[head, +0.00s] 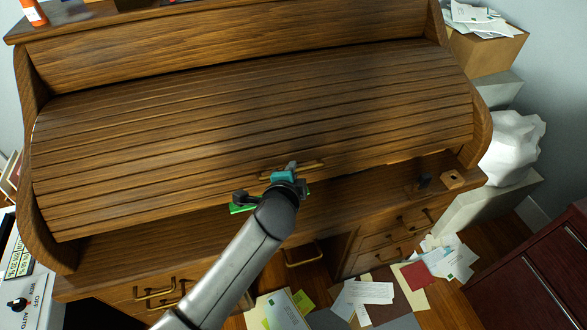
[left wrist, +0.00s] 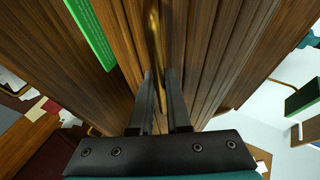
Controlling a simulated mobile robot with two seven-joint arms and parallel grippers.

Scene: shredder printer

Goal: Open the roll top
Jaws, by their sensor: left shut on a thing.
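The brown slatted roll top (head: 230,120) covers most of the desk in the head view. Its lower edge runs above a strip of bare desktop; I cannot tell how wide any gap beneath it is. A brass handle (head: 310,164) sits near the middle of that edge. My left gripper (head: 291,168) is at the handle, shut on it, and hides its middle part. In the left wrist view the handle (left wrist: 153,35) runs between the tips of the black fingers of my left gripper (left wrist: 158,76), with the slats on both sides. My right gripper is not in view.
The desktop strip (head: 350,182) holds a small wooden block (head: 453,180) at the right. Drawers with brass handles (head: 154,292) are below. Papers (head: 362,293) litter the floor. A white bag (head: 514,147) stands right of the desk, and an orange bottle (head: 33,12) stands on top.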

